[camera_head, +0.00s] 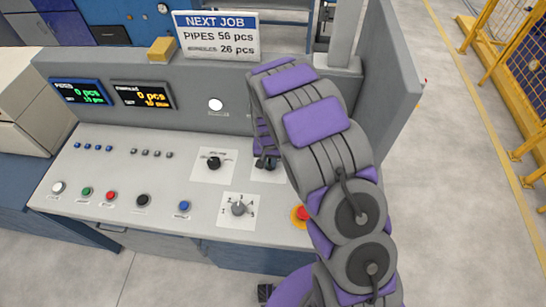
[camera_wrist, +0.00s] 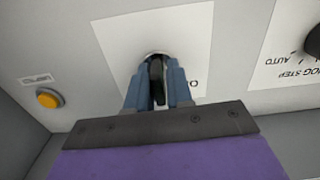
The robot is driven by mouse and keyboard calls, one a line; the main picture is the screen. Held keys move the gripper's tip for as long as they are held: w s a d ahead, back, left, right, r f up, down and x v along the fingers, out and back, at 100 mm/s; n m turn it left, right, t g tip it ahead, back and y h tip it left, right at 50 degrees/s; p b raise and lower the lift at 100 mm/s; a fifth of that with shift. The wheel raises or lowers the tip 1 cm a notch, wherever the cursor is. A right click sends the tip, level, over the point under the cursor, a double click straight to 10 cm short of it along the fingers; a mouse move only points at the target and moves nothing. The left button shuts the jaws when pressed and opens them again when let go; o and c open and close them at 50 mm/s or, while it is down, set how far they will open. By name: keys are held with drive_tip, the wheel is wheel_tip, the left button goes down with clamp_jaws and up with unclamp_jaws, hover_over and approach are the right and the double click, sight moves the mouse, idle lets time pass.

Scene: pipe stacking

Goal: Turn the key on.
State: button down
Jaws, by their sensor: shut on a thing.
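The key (camera_wrist: 156,80) shows in the wrist view as a dark upright piece at the middle of a white label plate (camera_wrist: 195,32). My gripper (camera_wrist: 158,86) is shut on it, with a blue finger on each side. Most of the key and the label's markings are hidden by the fingers, so I cannot tell its turned position. In the head view my gripper (camera_head: 265,163) is at the panel, right of the black selector knob, and my arm hides much of that plate.
The sloped console (camera_head: 110,170) carries several buttons, a black selector knob (camera_head: 214,163), a grey rotary knob (camera_head: 239,208) and a red emergency button (camera_head: 302,213) close to my arm. Two small displays (camera_head: 143,95) and a job sign (camera_head: 217,36) stand behind. A yellow button (camera_wrist: 48,98) is left in the wrist view.

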drive_tip(key=shift+a+m, duration=0.2)
drive_tip(key=shift+m, duration=0.7)
drive_tip(key=shift+r, duration=0.1)
drive_tip(key=shift+w+m+p, duration=0.1)
drive_tip(key=shift+m+p, duration=0.4)
drive_tip(key=shift+m, duration=1.2)
